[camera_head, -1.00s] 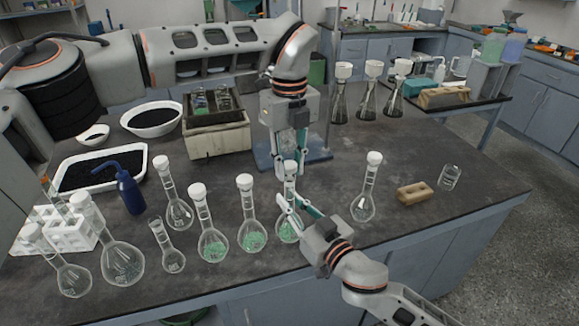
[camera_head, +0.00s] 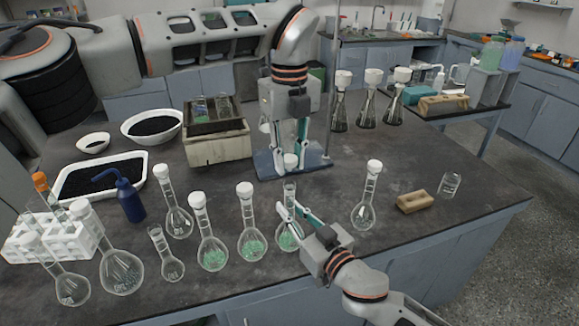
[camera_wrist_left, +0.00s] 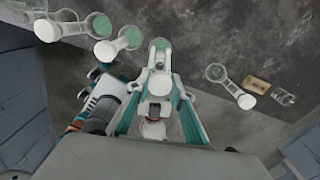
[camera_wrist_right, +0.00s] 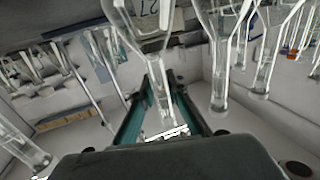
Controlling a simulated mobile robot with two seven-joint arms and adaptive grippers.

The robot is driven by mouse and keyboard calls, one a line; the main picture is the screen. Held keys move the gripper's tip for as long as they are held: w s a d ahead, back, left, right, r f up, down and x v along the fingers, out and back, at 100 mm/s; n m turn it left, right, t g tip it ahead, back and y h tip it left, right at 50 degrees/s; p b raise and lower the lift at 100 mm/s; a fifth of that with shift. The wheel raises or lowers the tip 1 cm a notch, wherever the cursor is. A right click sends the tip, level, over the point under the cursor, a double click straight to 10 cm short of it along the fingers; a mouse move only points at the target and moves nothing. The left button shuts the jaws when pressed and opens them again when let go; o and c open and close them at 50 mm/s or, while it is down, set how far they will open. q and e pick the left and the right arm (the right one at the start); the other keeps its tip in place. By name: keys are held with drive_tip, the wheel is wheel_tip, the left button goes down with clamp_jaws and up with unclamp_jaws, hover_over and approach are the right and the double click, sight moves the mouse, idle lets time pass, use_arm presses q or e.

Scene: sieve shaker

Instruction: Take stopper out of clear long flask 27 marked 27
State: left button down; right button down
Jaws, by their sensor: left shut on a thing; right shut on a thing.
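The clear long flask 27 (camera_head: 287,238) holds green granules and stands upright at the front middle of the bench. Its number 27 shows upside down in the right wrist view (camera_wrist_right: 150,10). My right gripper (camera_head: 287,209) is shut around its neck from the front right. My left gripper (camera_head: 291,153) points down above the flask and is shut on the white stopper (camera_head: 290,161). The stopper appears raised a little above the flask's mouth, in line with the neck. In the left wrist view the stopper (camera_wrist_left: 153,130) sits between the jaws.
Stoppered flasks with green granules, one of them this flask (camera_head: 250,243), stand close on the left. Another stoppered flask (camera_head: 364,214) stands to the right, near a wooden block (camera_head: 414,202) and a small beaker (camera_head: 449,186). A stand with a blue base (camera_head: 265,165) is just behind.

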use_arm(q)
drive_tip(key=shift+r, duration=0.65)
use_arm(e)
drive_tip(key=c, duration=1.9)
unclamp_jaws()
